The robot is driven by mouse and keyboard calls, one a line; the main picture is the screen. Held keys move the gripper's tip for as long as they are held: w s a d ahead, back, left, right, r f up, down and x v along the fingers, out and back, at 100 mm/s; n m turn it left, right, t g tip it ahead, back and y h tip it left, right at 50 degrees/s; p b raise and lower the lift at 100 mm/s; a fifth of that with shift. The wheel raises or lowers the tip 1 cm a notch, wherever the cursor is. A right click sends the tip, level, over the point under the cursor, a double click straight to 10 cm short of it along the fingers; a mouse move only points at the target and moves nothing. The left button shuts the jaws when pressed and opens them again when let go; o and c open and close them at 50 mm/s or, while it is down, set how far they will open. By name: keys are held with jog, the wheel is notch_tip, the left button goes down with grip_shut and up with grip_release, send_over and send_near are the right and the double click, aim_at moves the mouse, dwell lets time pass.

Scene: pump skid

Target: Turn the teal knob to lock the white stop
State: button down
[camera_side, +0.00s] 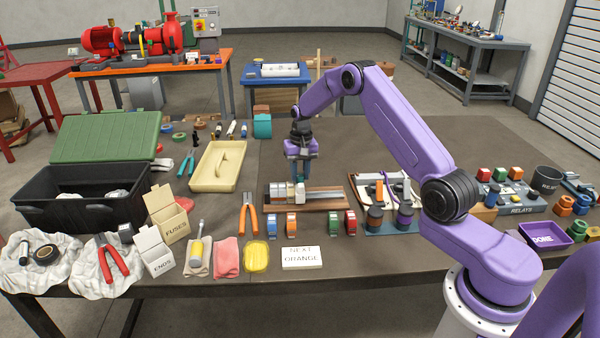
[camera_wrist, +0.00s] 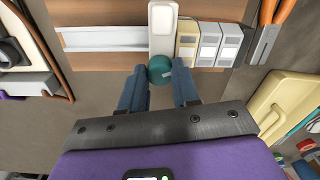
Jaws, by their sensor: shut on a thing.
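The teal knob (camera_wrist: 160,69) sits between the two blue fingers of my gripper (camera_wrist: 161,75) in the wrist view. The fingers are shut on its sides. The knob is at the near end of the white stop (camera_wrist: 163,28), which lies across the metal rail (camera_wrist: 103,37). A cream block (camera_wrist: 187,42) and several grey blocks are beside the stop on the rail. In the side view my gripper (camera_side: 299,176) points down at the rail on its wooden board (camera_side: 330,204).
A cream tray (camera_side: 217,168) and orange pliers (camera_side: 249,212) lie left of the board. Small coloured blocks and a white "NEXT ORANGE" card (camera_side: 302,258) are in front. The table behind the board is fairly clear.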

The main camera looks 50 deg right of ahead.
aim_at(301, 175)
jog(key=shift+m, duration=2)
jog(key=c, duration=0.8)
grip_release()
notch_tip(301, 175, up, 18)
jog(key=shift+s+d+f, duration=0.15)
jog(key=shift+s+f, duration=0.05)
jog(key=shift+f, duration=0.05)
